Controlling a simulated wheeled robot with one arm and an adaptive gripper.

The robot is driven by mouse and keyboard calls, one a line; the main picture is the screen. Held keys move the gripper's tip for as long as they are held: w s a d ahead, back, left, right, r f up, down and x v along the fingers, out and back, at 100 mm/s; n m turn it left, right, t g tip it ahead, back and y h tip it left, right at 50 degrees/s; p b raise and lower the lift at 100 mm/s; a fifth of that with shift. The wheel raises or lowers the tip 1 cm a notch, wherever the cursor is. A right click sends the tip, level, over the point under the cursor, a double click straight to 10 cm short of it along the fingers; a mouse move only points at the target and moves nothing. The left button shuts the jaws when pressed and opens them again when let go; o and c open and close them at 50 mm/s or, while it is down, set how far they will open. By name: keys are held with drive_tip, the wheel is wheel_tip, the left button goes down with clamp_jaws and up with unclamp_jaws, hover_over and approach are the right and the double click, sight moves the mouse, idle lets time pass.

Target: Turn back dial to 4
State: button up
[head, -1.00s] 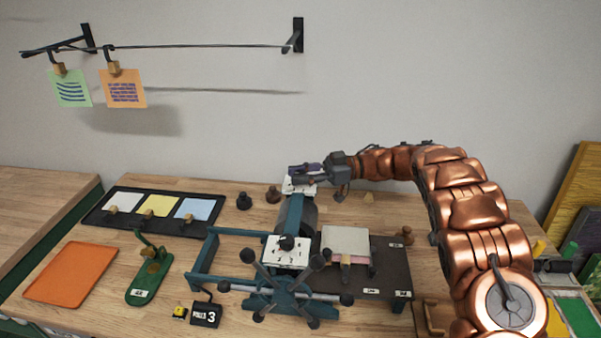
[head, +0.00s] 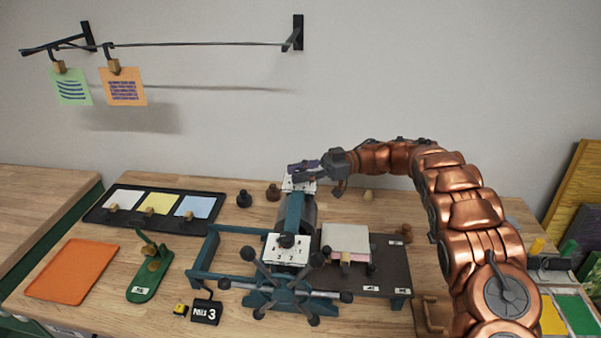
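The back dial's white plate (head: 291,186) sits at the far end of the teal press (head: 294,215). My gripper (head: 302,169) is over this plate, reaching in from the right. Its fingers cover the back dial's knob, so I cannot see the knob's pointer or whether the fingers touch it. The finger gap is too small to read. The front dial (head: 285,241), a dark knob on a white numbered plate, is at the near end of the press.
A spoked hand wheel (head: 284,290) stands at the press's front. A dark bed (head: 385,268) carries a pale block (head: 346,238) to the right. Dark and brown knobs (head: 273,192) stand left of the gripper. A "PULLS 3" sign (head: 206,310) is in front.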

drive_tip(key=o, duration=0.5)
drive_tip(key=shift+d, duration=0.1)
drive_tip(key=shift+v, duration=3.65)
